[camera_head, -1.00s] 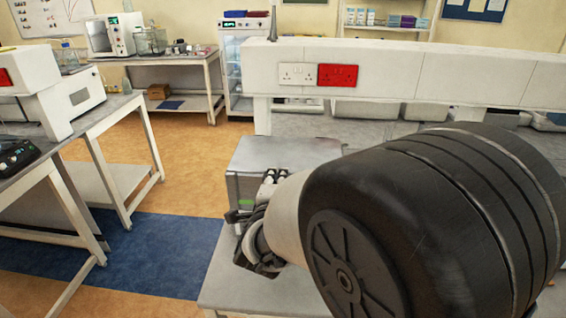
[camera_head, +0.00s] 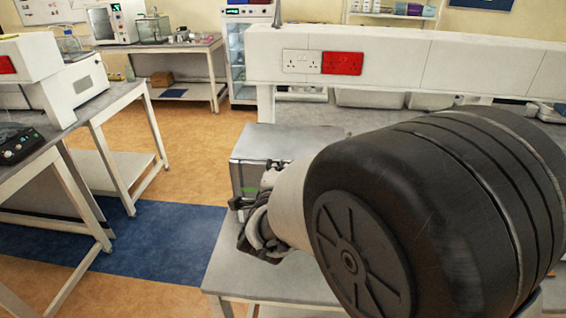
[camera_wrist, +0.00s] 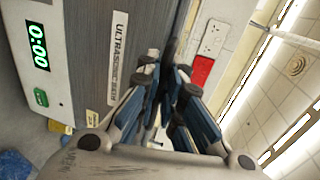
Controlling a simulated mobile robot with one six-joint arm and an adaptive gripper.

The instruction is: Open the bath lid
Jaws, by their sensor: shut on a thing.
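The ultrasonic bath (camera_head: 268,140) is a grey metal box on a bench, partly behind my arm. Its flat top, the bath lid (camera_head: 290,139), looks level. In the wrist view the bath front (camera_wrist: 93,45) shows an "ULTRASONIC BATH" label, a green 0:00 display and a green button. My gripper (camera_wrist: 165,82) is at the bath's upper front edge, its fingers close together and shut on the lid's dark front part. The exact contact is hidden between the fingers.
A white shelf unit with white and red sockets (camera_head: 342,63) runs behind the bath. The grey bench top (camera_head: 245,279) is bare in front of it. A left bench (camera_head: 75,110) holds instruments. The floor between is clear.

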